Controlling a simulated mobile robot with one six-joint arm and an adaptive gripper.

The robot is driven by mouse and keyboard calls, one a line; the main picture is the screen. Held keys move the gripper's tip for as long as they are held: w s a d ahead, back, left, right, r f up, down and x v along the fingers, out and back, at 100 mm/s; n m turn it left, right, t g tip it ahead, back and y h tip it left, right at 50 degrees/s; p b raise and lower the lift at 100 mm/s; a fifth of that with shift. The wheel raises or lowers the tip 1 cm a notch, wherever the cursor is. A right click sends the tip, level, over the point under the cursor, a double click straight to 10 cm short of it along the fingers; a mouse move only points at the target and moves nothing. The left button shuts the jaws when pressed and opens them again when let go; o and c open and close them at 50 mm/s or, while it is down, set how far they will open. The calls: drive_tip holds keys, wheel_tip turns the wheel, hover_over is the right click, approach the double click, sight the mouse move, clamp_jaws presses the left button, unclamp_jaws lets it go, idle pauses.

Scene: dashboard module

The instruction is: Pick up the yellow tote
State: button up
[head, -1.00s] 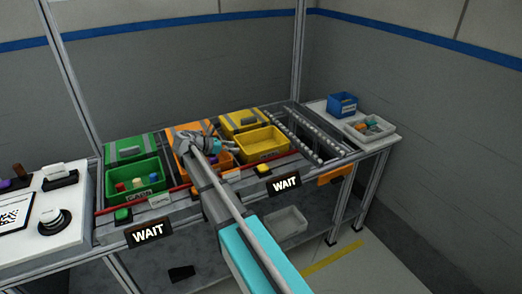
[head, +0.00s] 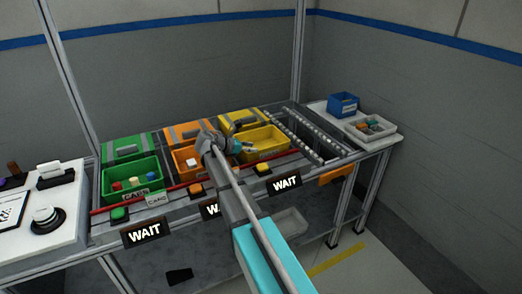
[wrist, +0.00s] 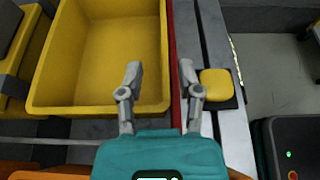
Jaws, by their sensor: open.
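The yellow tote (head: 267,141) is an open, empty-looking bin on the bench, right of the orange tote. In the wrist view the yellow tote (wrist: 100,50) fills the upper left, with its right wall beside a red strip. My gripper (wrist: 160,75) is open; its left finger overlaps the tote's interior near the right wall, and its right finger is over the grey rail beyond the red strip. In the head view my gripper (head: 243,146) is at the tote's left end and hides part of it. I cannot tell the gripper's height over the rim.
An orange tote (head: 183,168) and a green tote (head: 110,187) with several coloured items stand to the left. A yellow button (wrist: 216,84) sits on the rail just right of my gripper. Roller tracks (head: 292,137) lie to the right.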

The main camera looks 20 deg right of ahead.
drive_tip(key=shift+d, duration=0.1)
drive_tip(key=shift+b+x, duration=0.9)
drive_tip(key=shift+x, duration=1.6)
drive_tip(key=shift+s+r, duration=0.1)
drive_tip(key=shift+r, duration=0.05)
clamp_jaws()
